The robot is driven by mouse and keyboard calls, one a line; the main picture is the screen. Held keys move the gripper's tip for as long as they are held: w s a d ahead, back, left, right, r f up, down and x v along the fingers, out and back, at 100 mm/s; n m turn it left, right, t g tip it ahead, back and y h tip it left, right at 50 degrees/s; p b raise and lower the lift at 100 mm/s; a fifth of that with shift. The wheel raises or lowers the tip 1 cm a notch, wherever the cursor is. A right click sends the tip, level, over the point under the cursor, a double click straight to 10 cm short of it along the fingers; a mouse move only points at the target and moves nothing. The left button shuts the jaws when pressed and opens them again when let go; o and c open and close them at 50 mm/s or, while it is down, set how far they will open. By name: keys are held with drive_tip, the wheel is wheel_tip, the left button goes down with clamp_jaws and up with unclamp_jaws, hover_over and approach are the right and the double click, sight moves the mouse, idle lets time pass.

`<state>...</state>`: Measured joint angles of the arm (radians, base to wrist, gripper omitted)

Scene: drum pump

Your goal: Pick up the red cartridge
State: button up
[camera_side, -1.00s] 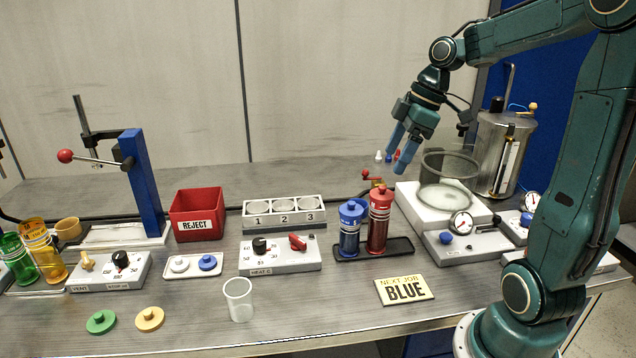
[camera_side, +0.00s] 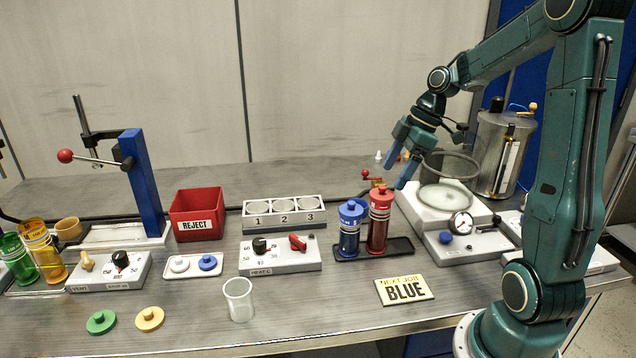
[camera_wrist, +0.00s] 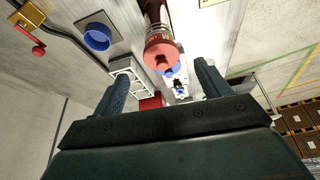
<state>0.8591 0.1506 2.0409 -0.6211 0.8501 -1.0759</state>
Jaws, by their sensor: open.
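The red cartridge (camera_side: 379,222) stands upright in a black tray (camera_side: 398,247), to the right of the blue cartridge (camera_side: 350,230). My gripper (camera_side: 402,172) is open and empty, above and slightly right of the red cartridge, with its fingers pointing down and to the left. In the wrist view the red cartridge (camera_wrist: 161,48) shows just beyond the two spread fingers (camera_wrist: 160,80), roughly centred between them. The fingers are apart from it. The blue cartridge is mostly hidden behind it there.
A yellow sign reading BLUE (camera_side: 404,290) lies in front. A red REJECT bin (camera_side: 197,214) and a numbered rack (camera_side: 284,213) are left. Bare bench lies around the clear cup (camera_side: 238,298).

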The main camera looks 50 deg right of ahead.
sight(387, 193)
drive_tip(key=shift+x, duration=2)
drive_tip(key=shift+x, duration=2.6)
drive_tip(key=shift+a, duration=0.15)
drive_tip(key=c, duration=1.5)
drive_tip(key=shift+r, duration=0.2)
